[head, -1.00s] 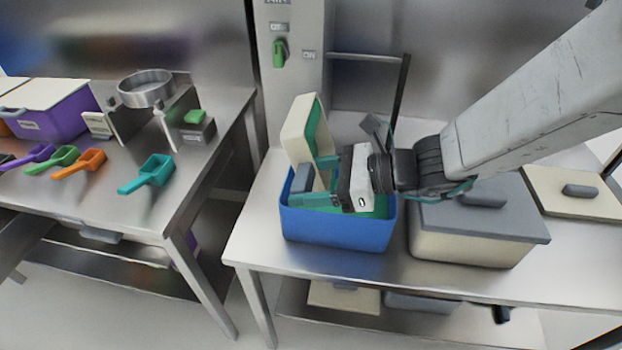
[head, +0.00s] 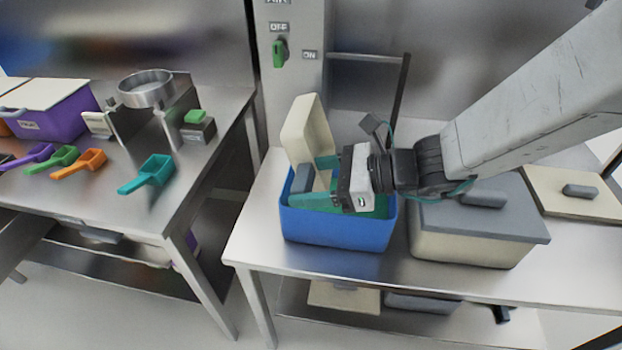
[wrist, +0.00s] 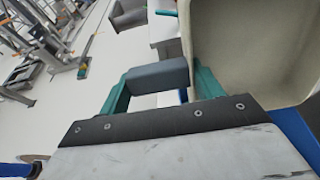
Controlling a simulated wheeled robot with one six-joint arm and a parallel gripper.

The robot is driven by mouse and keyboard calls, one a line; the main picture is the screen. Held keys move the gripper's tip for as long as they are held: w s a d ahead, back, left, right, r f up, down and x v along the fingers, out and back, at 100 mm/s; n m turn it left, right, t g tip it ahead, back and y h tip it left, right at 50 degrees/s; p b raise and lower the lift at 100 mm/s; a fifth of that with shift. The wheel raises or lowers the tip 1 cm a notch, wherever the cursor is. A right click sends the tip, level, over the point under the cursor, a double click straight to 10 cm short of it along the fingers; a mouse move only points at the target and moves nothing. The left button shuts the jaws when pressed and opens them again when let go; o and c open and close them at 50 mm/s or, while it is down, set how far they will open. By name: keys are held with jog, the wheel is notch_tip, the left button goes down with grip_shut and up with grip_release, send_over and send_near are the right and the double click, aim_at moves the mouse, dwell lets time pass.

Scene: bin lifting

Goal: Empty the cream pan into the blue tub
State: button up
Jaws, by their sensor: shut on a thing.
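The cream pan (head: 306,128) is tilted steeply on its side above the blue tub (head: 337,232). Its inside looks bare and cream in the head view, and its hollow (wrist: 250,50) also looks empty in the wrist view. My gripper (head: 315,180) is shut on the pan's grey handle (wrist: 158,76), with a teal finger on either side. Green contents (head: 380,207) lie inside the blue tub, partly hidden by my gripper. The blue tub stands upright on the right table, and its edge (wrist: 298,130) shows in the wrist view.
A cream bin with a grey lid (head: 470,245) stands close right of the tub. A cream lid (head: 575,195) lies farther right. Teal, orange and green scoops lie on the left table (head: 110,210). A steel cabinet with a green switch (head: 280,53) stands behind.

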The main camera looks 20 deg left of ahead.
aim_at(298, 176)
jog(key=shift+r+h, duration=0.6)
jog(key=shift+h, duration=0.2)
jog(key=shift+t+h, duration=0.3)
jog(key=shift+h, duration=0.1)
jog(key=shift+a, duration=0.1)
jog(key=shift+s+a+f+h, duration=0.15)
jog(key=shift+a+f, duration=0.05)
jog(key=shift+a, duration=0.2)
jog(key=shift+s+a+f+h, duration=0.1)
jog(key=shift+a+f+h, duration=0.1)
jog(key=shift+a, duration=0.15)
jog(key=h, duration=0.1)
jog(key=a+h, duration=0.1)
jog(key=h, duration=0.1)
jog(key=shift+s+a+f+t, duration=0.15)
jog(key=shift+f+t, duration=0.15)
jog(key=shift+t, duration=0.1)
